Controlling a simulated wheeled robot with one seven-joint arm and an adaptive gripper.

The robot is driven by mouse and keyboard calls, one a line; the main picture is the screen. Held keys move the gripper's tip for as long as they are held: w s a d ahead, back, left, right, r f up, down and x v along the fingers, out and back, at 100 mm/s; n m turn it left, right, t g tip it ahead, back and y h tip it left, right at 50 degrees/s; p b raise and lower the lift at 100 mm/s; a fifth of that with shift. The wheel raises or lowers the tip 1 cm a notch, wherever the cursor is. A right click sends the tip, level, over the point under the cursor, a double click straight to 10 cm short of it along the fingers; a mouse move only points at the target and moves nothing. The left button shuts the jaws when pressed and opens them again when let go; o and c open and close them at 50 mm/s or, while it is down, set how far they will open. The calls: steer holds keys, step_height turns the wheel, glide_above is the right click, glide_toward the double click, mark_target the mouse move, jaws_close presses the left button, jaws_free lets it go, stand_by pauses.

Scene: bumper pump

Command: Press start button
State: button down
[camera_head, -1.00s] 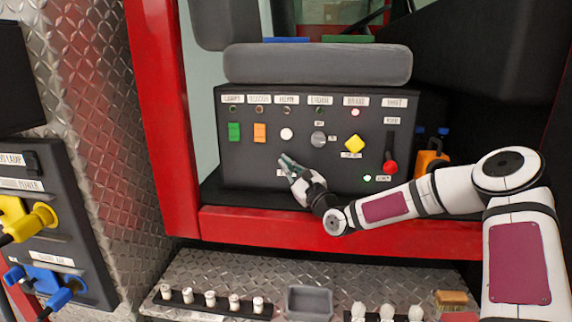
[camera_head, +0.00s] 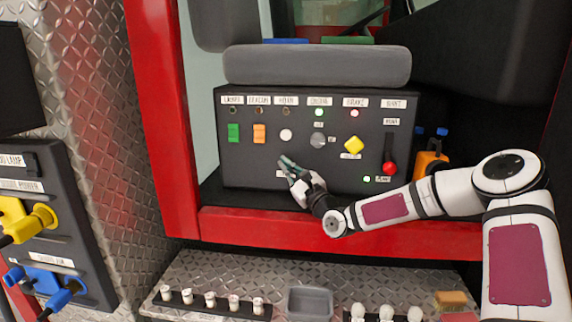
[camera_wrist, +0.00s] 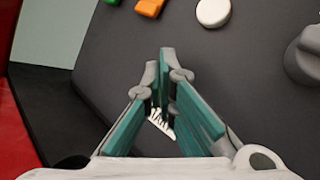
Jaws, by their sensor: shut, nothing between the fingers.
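The dark control panel (camera_head: 240,165) faces me with rows of labels, lamps and controls. My gripper (camera_head: 284,162) is shut and empty, its teal fingertips at the lower middle of the panel. In the wrist view, my gripper (camera_wrist: 165,55) has its fingertips together at the panel face. A white label (camera_wrist: 161,124), seen partly between the fingers, appears to read START. No start button shows; the fingers may hide it, and I cannot tell whether they touch it. A lamp (camera_head: 319,113) under the engine label is lit green.
Above my gripper are a white round button (camera_head: 286,135), orange switch (camera_head: 259,133), green switch (camera_head: 233,132), grey knob (camera_head: 318,140) and yellow knob (camera_head: 353,145). A red-knobbed lever (camera_head: 389,168) is at right. The red bumper (camera_head: 270,226) runs below.

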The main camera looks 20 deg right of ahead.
steer(key=shift+s+a, duration=0.2)
steer(key=shift+s, duration=0.25)
steer(key=shift+s+p, duration=0.1)
steer(key=shift+p, duration=0.2)
steer(key=s+p, duration=0.1)
steer(key=s+a, duration=0.1)
steer(key=s, duration=0.1)
steer(key=s+a+p, duration=0.1)
steer(key=shift+s+p, duration=0.2)
steer(key=shift+p, duration=0.15)
